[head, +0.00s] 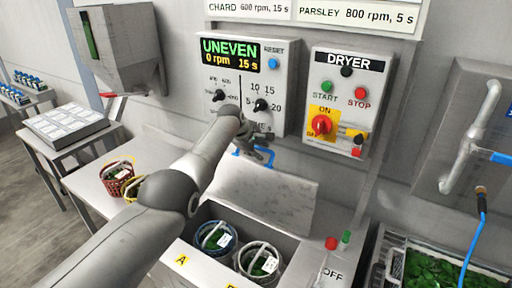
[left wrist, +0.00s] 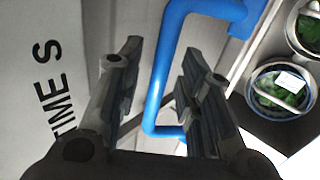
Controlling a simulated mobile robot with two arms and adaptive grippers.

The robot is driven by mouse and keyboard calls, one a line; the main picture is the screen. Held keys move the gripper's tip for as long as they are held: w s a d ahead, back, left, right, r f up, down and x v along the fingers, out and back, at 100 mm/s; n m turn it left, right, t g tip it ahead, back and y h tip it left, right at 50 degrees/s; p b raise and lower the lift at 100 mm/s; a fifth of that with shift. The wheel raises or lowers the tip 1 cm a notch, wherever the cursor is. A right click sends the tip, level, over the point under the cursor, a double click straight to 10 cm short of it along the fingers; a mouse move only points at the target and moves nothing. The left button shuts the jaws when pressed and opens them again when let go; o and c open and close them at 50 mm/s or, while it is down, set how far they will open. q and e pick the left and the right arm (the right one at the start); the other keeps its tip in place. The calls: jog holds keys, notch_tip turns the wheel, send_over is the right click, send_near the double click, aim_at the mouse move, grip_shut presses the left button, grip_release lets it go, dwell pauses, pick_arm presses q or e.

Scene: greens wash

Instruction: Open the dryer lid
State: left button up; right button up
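The dryer lid (head: 262,200) is a grey panel that stands raised and tilted back behind the open dryer bin. A blue handle (head: 239,153) is at its upper edge, partly hidden by my left gripper (head: 262,150). In the left wrist view the blue handle (left wrist: 163,75) passes between the two spread fingers of my left gripper (left wrist: 160,85). The fingers look apart from it, though contact is hard to tell. Two baskets with greens (head: 215,238) and (head: 262,262) sit in the bin. My right gripper is not in view.
The control box (head: 240,75) reads UNEVEN, 0 rpm, 15 s, close behind my left gripper. The dryer panel (head: 345,85) is to its right. Red and yellow baskets (head: 118,180) stand on the counter at left. A crate of greens (head: 430,272) is at lower right.

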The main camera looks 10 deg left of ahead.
pick_arm(q)
jog(key=shift+s+a+r, duration=0.15)
jog(key=shift+s+r, duration=0.15)
jog(key=shift+r, duration=0.25)
jog(key=v, duration=1)
jog(key=shift+s+r, duration=0.25)
jog(key=shift+a, duration=0.1)
